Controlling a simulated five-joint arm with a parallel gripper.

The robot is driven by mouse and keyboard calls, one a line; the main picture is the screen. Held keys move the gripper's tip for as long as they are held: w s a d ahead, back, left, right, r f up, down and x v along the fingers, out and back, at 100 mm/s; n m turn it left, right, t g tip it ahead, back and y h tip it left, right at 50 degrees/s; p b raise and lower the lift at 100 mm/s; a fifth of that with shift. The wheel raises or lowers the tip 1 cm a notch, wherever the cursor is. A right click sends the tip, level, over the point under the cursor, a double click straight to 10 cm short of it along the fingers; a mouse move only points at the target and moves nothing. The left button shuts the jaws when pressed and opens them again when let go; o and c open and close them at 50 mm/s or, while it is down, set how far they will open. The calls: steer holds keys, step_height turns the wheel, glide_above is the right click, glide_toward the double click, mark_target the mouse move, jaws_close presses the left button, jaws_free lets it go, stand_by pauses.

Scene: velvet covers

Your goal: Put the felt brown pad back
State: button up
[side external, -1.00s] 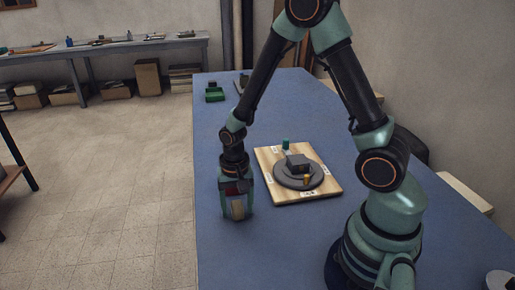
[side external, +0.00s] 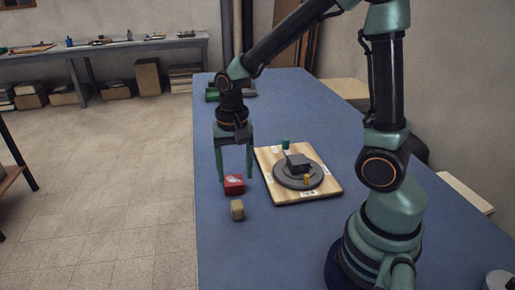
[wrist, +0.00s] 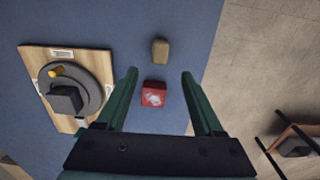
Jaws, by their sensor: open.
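A small tan-brown block (side external: 237,210), which looks like the brown pad, stands on the blue table near its left edge. It also shows in the wrist view (wrist: 160,51), beyond my fingertips. A red box (side external: 234,184) with a pale mark lies just behind it, a small gap apart. My gripper (side external: 235,176) is open and points down, raised above the table by the red box. In the wrist view the red box (wrist: 154,94) shows between my spread fingers (wrist: 159,73), with nothing held.
A wooden board (side external: 266,170) with white labels carries a grey disc (side external: 284,181), a dark block (side external: 299,163), a yellow peg (side external: 306,179) and a green peg (side external: 286,144). The table front is clear.

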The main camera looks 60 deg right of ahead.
steer(key=s+r+n+t, duration=0.2)
steer(key=r+n, duration=0.2)
steer(key=r, duration=0.2)
steer(key=s+r+n+t, duration=0.3)
steer(key=r+n, duration=0.2)
steer(key=r, duration=0.1)
steer(key=shift+s+a+r+t, duration=0.2)
steer(key=shift+s+r+t, duration=0.05)
steer(key=shift+r+t, duration=0.05)
stand_by(0.8)
